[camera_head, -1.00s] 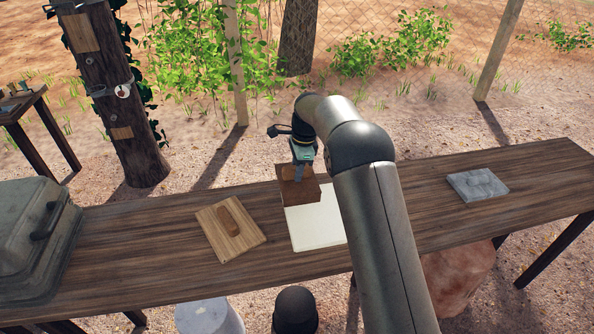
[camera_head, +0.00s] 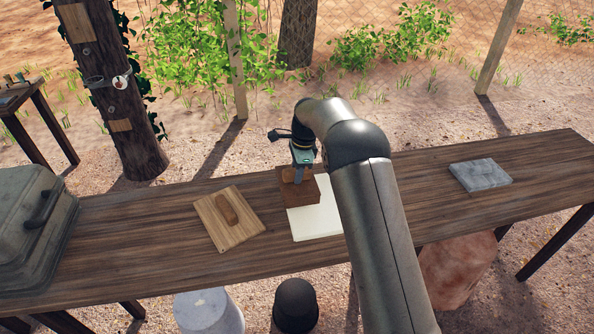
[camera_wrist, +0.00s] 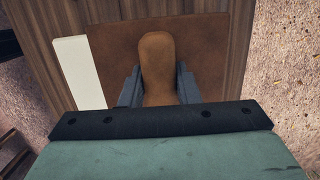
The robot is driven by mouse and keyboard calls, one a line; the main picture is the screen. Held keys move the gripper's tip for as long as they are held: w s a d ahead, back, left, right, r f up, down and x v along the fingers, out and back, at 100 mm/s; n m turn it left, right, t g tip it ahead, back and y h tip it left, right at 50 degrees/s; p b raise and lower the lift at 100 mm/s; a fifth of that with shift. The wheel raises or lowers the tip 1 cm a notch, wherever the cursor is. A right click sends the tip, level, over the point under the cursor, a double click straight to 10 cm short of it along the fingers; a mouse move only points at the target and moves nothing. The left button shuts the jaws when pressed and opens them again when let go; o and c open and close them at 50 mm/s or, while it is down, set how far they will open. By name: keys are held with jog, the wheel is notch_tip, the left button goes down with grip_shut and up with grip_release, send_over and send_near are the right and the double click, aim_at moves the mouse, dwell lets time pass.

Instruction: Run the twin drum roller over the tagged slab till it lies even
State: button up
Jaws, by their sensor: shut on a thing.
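My gripper (camera_head: 299,173) is shut on the rounded brown handle of a dark brown board (camera_head: 312,190). In the wrist view the fingers (camera_wrist: 158,92) are on both sides of the handle, with the flat brown board (camera_wrist: 210,60) below. No drums show on this held tool; its underside is hidden. The pale slab (camera_head: 318,222) lies flat on the table, with the held board over its far part. A strip of the slab (camera_wrist: 78,72) shows left of the board in the wrist view. No tag is visible. Contact between board and slab cannot be told.
A lighter wooden board with a handle (camera_head: 228,218) lies left of the slab on the wooden table (camera_head: 410,205). A grey slab (camera_head: 481,175) lies far right, with clear table between. A large grey lidded box (camera_head: 30,235) stands at the left end.

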jog(key=shift+f+b, duration=0.45)
jog(key=shift+f, duration=0.3)
dwell(0.3)
